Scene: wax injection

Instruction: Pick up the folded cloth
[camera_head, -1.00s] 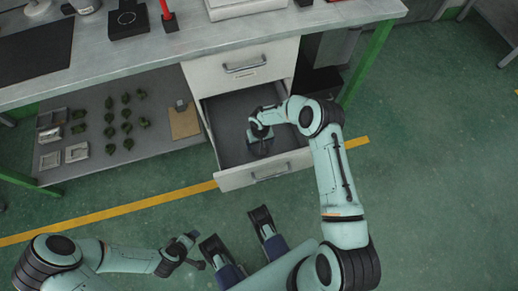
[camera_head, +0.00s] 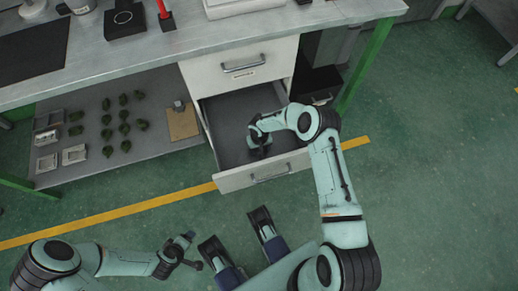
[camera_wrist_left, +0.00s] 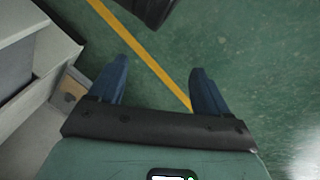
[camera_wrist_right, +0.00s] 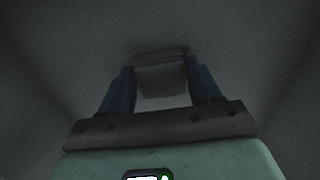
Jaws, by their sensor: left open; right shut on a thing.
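The folded cloth (camera_wrist_right: 162,82) is a small grey pad between the two fingers of my right gripper (camera_wrist_right: 160,68) in the right wrist view. My right gripper is shut on it. In the head view my right gripper (camera_head: 262,150) is inside the open drawer (camera_head: 228,181), near its front half; the cloth cannot be made out clearly there. Whether the cloth touches the drawer floor cannot be told. My left gripper (camera_head: 194,251) is open and empty over the floor, left of the drawer; its spread fingers also show in the left wrist view (camera_wrist_left: 160,72).
The workbench top (camera_head: 160,50) is above the drawer. A closed drawer (camera_head: 238,65) sits above the open one. A lower shelf (camera_head: 80,160) holds several dark green pieces, pale frames and a clipboard (camera_head: 182,122). The green floor (camera_head: 430,190) to the right is clear.

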